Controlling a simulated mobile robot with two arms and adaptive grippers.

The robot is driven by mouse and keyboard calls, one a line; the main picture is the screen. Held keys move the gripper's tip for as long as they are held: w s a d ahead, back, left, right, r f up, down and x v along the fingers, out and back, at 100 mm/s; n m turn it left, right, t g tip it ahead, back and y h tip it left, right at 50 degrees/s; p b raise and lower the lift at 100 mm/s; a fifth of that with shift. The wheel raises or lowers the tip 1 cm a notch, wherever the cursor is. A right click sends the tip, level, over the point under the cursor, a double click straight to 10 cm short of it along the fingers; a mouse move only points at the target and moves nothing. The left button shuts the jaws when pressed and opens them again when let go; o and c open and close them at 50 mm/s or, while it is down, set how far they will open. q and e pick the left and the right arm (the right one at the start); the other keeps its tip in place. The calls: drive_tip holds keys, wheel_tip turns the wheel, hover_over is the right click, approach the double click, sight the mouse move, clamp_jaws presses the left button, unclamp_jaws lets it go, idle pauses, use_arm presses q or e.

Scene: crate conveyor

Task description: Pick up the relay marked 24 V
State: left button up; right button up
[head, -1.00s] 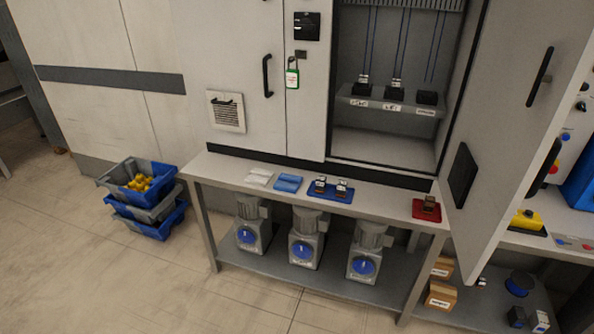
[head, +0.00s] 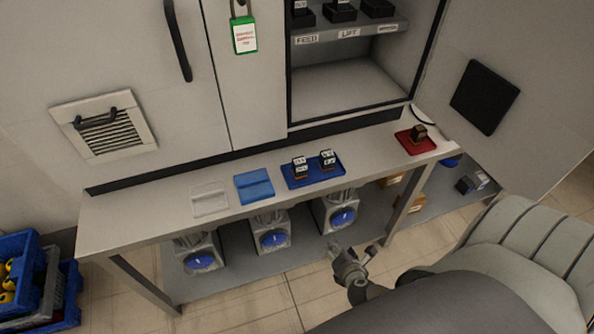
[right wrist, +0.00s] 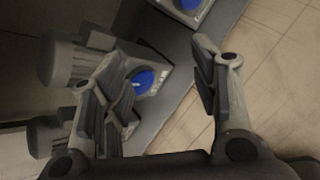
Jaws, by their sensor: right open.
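Two small dark relays with white tops, a left one (head: 300,168) and a right one (head: 327,160), stand on a blue tray (head: 313,181) on the bench. Their markings are too small to read, so I cannot tell which says 24 V. A brownish relay (head: 419,132) stands on a red tray (head: 408,146) at the bench's right end. My right gripper (head: 351,262) is open and empty, in front of the bench and apart from the relays. In the right wrist view its spread fingers (right wrist: 155,80) face the motors and floor; no relay shows there. My left gripper is not in view.
The bench (head: 150,218) also holds a blue packet (head: 254,185) and a pale packet (head: 209,199). Motors (head: 270,231) stand on its lower shelf. Behind is an open cabinet with a labelled shelf (head: 349,34); its door (head: 540,100) swings out at right. Crates (head: 35,270) stand at left.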

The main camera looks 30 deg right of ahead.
drive_tip(key=w+a+r+n+t, duration=0.2)
drive_tip(key=w+r+n+t, duration=0.3)
drive_tip(key=r, duration=0.6)
drive_tip(key=n+t+b, duration=0.2)
drive_tip(key=n+t, duration=0.1)
drive_tip(key=n, duration=0.2)
approach(302, 169)
drive_tip(key=d, duration=0.1)
drive_tip(key=shift+n, duration=0.3)
drive_tip(key=x, duration=0.5)
drive_tip(key=shift+w+a, duration=0.15)
drive_tip(key=shift+w, duration=0.6)
drive_tip(key=shift+a+x, duration=0.2)
drive_tip(key=shift+x, duration=2.35)
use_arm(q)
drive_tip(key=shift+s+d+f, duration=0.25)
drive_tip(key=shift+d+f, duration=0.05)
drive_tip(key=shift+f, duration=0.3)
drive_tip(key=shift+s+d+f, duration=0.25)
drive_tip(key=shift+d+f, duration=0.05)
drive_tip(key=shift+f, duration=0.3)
use_arm(e)
drive_tip(key=shift+c, duration=0.3)
drive_tip(key=c, duration=1)
drive_tip(key=shift+c, duration=0.3)
